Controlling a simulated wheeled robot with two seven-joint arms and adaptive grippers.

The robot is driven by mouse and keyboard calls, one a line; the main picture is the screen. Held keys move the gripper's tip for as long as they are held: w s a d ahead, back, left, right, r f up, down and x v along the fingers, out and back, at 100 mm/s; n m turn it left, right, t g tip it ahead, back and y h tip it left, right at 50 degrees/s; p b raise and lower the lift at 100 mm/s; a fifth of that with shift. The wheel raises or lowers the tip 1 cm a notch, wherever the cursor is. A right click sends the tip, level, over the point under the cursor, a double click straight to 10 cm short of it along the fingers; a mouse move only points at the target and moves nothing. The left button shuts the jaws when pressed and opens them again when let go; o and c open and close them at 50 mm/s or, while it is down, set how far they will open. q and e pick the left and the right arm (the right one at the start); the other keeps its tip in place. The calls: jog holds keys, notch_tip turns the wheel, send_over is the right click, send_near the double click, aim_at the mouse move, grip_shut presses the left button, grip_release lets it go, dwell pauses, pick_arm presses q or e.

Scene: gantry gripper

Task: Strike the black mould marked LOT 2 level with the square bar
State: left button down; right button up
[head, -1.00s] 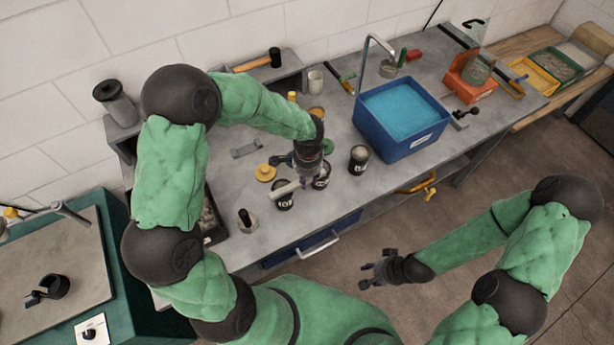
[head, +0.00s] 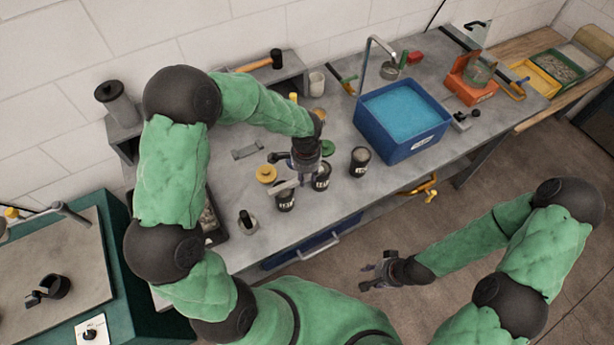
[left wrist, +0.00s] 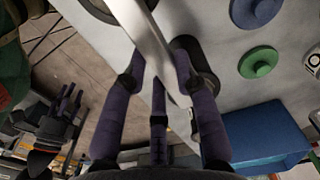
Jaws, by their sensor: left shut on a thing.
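Three black moulds with white labels stand in a row near the bench's front edge: a left one (head: 285,203), a middle one (head: 321,181) and a right one (head: 359,163). The labels are too small to tell surely which is LOT 2. My left gripper (head: 303,176) is shut on the pale square bar (head: 284,187). The bar slants over or near the left mould's top; contact cannot be told. In the left wrist view the bar (left wrist: 153,45) runs between the dark fingers. My right gripper (head: 378,272) is open and empty, away from the bench front.
A blue tub of water (head: 402,112) stands right of the moulds. A yellow lid (head: 266,174) and a green lid (head: 327,148) lie behind them. A grey nut-like block with a dark peg (head: 247,221) stands left. A hammer (head: 262,62) lies at the back.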

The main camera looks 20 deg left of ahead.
pick_arm(q)
jog(key=shift+w+a, duration=0.35)
jog(key=shift+a, duration=0.05)
jog(key=shift+w+a, duration=0.2)
jog(key=shift+s+d, duration=0.15)
dwell(0.5)
jog(key=shift+s+d, duration=0.2)
jog(key=shift+s+d+b, duration=0.45)
jog(key=shift+s+d, duration=0.35)
jog(key=shift+d, duration=0.1)
dwell(0.4)
jog(key=shift+r, duration=0.1)
notch_tip(320, 180, up, 6)
jog(key=p, duration=0.4)
jog(key=shift+w, duration=0.1)
dwell(0.4)
jog(key=shift+f, duration=0.25)
dwell(0.4)
